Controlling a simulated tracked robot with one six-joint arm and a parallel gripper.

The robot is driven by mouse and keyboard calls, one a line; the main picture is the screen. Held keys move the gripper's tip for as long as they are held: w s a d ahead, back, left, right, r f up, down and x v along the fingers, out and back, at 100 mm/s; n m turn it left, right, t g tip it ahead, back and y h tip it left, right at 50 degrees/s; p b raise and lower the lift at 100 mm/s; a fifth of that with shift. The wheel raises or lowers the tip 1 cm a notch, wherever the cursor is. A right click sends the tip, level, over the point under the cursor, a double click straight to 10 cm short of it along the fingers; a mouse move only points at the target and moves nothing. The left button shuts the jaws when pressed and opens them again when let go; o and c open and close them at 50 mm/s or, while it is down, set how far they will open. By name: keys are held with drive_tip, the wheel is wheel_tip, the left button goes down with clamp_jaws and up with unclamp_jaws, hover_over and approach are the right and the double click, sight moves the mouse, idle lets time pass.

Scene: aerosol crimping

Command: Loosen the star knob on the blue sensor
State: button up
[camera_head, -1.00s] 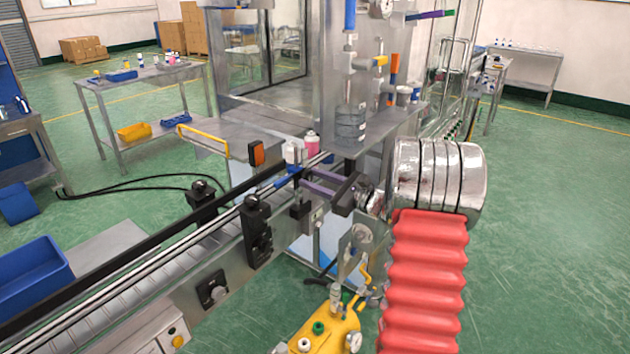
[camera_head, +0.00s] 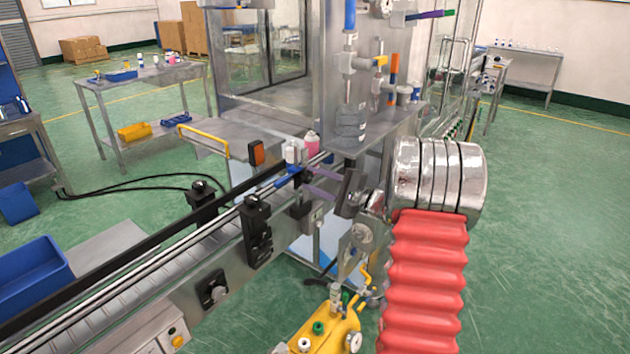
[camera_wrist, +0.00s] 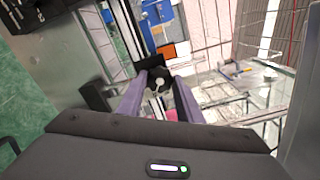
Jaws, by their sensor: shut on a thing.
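The blue sensor (camera_head: 289,176) is mounted at the conveyor rail, in front of my fingertips in the head view. Its black star knob (camera_wrist: 159,84) shows between my fingertips in the wrist view; in the head view it is hidden or too small to make out. My gripper (camera_head: 306,182) reaches in from the right with its purple fingers. It also shows in the wrist view (camera_wrist: 160,78), its two fingers on either side of the knob. It is shut on the knob.
A white bottle (camera_head: 292,151) and a pink bottle (camera_head: 312,144) stand on the line just behind the sensor. An orange-faced device (camera_head: 256,153) stands to the left. Black clamp blocks (camera_head: 256,230) line the conveyor's near side. A yellow tank (camera_head: 330,332) with fittings is below.

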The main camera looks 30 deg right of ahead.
drive_tip(key=n, duration=0.3)
drive_tip(key=shift+a+f+n, duration=0.1)
drive_tip(key=shift+n, duration=2.1)
drive_tip(key=shift+a, duration=0.1)
drive_tip(key=o, duration=1)
drive_tip(key=shift+o, duration=0.2)
drive_tip(key=shift+s+d, duration=0.1)
drive_tip(key=shift+d, duration=0.1)
drive_tip(key=v, duration=1.3)
drive_tip(key=shift+s, duration=0.3)
drive_tip(key=shift+d, duration=0.1)
